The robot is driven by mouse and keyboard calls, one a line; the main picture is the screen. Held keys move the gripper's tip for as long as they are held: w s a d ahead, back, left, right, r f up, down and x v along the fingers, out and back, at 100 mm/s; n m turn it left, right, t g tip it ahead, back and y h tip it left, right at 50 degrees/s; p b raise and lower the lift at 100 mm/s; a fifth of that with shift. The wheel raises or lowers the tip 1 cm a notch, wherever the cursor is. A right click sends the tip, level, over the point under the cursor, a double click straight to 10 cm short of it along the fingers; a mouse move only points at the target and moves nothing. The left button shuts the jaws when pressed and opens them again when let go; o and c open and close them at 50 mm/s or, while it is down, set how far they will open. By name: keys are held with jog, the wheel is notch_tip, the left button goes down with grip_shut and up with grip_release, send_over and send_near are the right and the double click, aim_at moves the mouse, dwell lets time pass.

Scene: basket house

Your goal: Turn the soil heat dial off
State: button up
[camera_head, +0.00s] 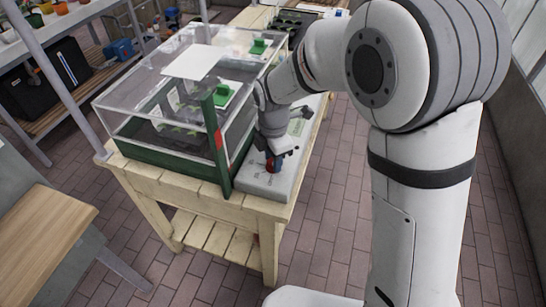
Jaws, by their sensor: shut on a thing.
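The panel lies on a wooden bench, right of a clear propagator box (180,100) with a green base. My gripper (272,158) points down at the panel from above and is shut on the dial. The fingers cover much of the knob, so its pointer and markings cannot be read.
A green post with a red mark (216,140) stands upright close left of my gripper. The wooden bench (190,189) has a bare front edge. A wooden-topped table (40,235) is at lower left. Brick floor (330,240) is clear right of the bench.

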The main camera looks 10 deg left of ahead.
jog(key=o, duration=1)
jog(key=shift+r, duration=0.15)
notch_tip(320, 180, up, 8)
jog(key=shift+f, duration=0.2)
